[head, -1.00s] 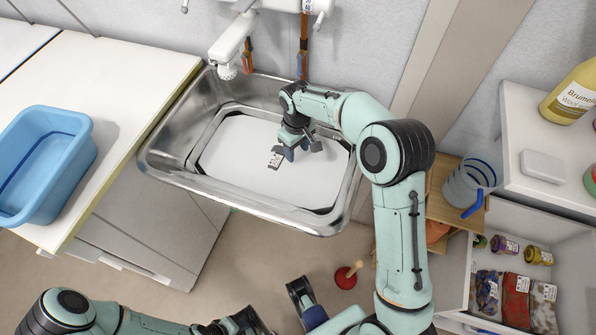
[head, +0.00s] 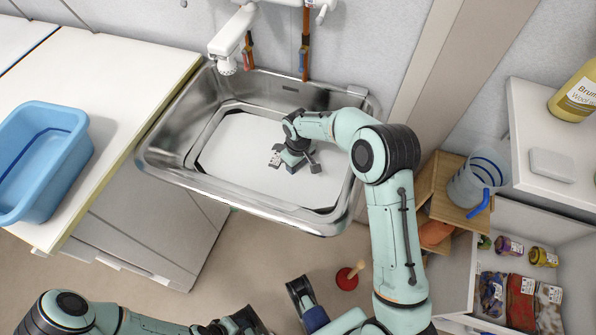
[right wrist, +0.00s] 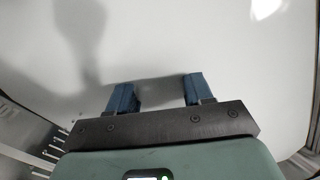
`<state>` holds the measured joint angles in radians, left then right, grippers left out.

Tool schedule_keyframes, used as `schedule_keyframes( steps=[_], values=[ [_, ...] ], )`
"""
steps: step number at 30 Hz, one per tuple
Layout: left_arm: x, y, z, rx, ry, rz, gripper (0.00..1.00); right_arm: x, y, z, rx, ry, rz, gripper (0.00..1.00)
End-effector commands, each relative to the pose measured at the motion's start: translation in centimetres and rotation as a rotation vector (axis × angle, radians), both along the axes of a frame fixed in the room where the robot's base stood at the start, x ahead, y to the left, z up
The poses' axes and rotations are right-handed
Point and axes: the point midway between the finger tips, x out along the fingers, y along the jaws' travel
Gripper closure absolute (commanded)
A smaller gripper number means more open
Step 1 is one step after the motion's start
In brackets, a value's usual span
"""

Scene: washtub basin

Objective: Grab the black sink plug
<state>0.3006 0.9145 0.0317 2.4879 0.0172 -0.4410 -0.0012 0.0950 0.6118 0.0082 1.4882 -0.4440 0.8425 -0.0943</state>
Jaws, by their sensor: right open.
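The metal sink (head: 205,98) has a pale white, flat surface (head: 240,150) filling its basin. I cannot make out a black plug in either view; whether it is hidden by my gripper or lies elsewhere I cannot tell. My right gripper (head: 303,163) points down inside the sink, right of its middle, just above or at the white surface. In the right wrist view its two blue fingers (right wrist: 158,92) are apart with nothing between them but white surface. My left arm is low in the head view, with its gripper partly cut off by the bottom edge.
A white faucet (head: 230,45) hangs over the sink's back left. A blue tub (head: 40,160) stands on the left counter. On the right are a jug (head: 478,180) on a wooden stand and an open drawer with jars and packets. A red plunger (head: 347,278) stands on the floor.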

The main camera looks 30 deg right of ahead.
Motion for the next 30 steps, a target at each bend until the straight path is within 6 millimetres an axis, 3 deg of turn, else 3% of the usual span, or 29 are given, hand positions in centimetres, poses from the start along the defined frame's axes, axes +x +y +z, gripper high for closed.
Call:
schedule_keyframes(
  steps=[1,5,6,14,19,23,30],
  values=[
    [0.0,0.0,0.0,0.0,0.0,0.0,0.57,0.0,0.0,0.0,0.0,0.0,0.0,0.53],
    [0.0,0.0,0.0,0.0,0.0,0.0,0.57,0.0,0.0,0.0,0.0,0.0,0.0,0.96],
    [0.0,0.0,0.0,0.0,0.0,0.0,0.57,0.0,0.0,0.0,0.0,0.0,0.0,1.0],
    [0.0,0.0,0.0,0.0,0.0,0.0,0.57,0.0,0.0,0.1,0.0,0.0,0.0,1.0],
    [-0.1,0.0,0.2,-0.001,0.003,-0.001,0.57,0.1,0.0,1.4,-0.001,-0.002,0.001,1.0],
    [-0.3,-0.1,0.7,-0.003,0.01,-0.003,0.57,0.1,0.0,4.1,0.0,-0.005,0.001,1.0],
    [-0.8,-0.1,1.7,-0.006,0.025,-0.006,0.57,0.1,0.0,11.2,0.0,-0.007,0.0,1.0]
  ],
)
